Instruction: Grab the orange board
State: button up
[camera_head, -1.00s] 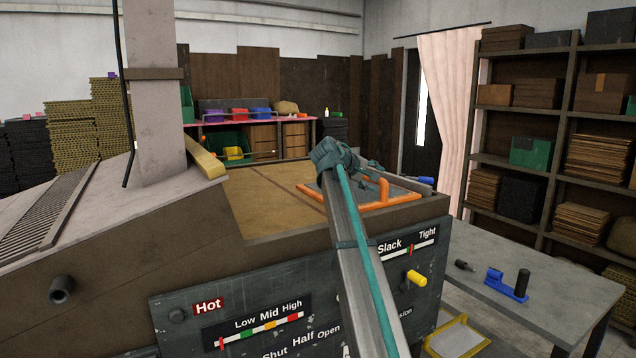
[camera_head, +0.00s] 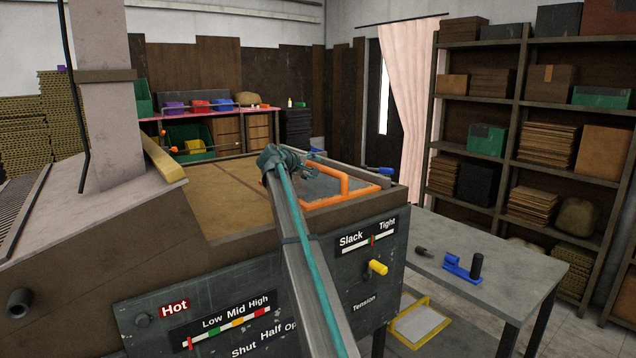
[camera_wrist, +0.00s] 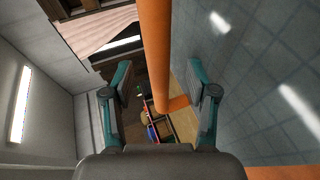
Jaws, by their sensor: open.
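The orange board (camera_head: 338,198) lies on top of the machine at its right end. It has an orange edge, a grey tiled face and a raised orange handle. My gripper (camera_head: 314,158) is over the board's far left part, partly hidden by my own arm. In the wrist view my gripper (camera_wrist: 160,75) has its two teal and grey fingers spread apart. The board's orange bar (camera_wrist: 156,50) runs through the gap between them in the picture. I cannot tell whether a finger touches it. The tiled face (camera_wrist: 250,70) fills the right side of that view.
The machine's brown bed (camera_head: 215,200) is clear left of the board. A control panel with a yellow knob (camera_head: 377,267) faces front. A grey table (camera_head: 510,270) with a blue tool (camera_head: 460,267) stands at right. Loaded shelves (camera_head: 515,105) line the right wall.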

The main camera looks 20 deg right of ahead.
aim_at(316, 166)
jog(key=p+x, duration=0.1)
jog(key=x, duration=0.2)
jog(key=shift+w+d, duration=0.3)
jog(key=shift+d+f, duration=0.1)
jog(key=shift+d, duration=0.05)
grip_shut()
jog(key=shift+w, duration=0.1)
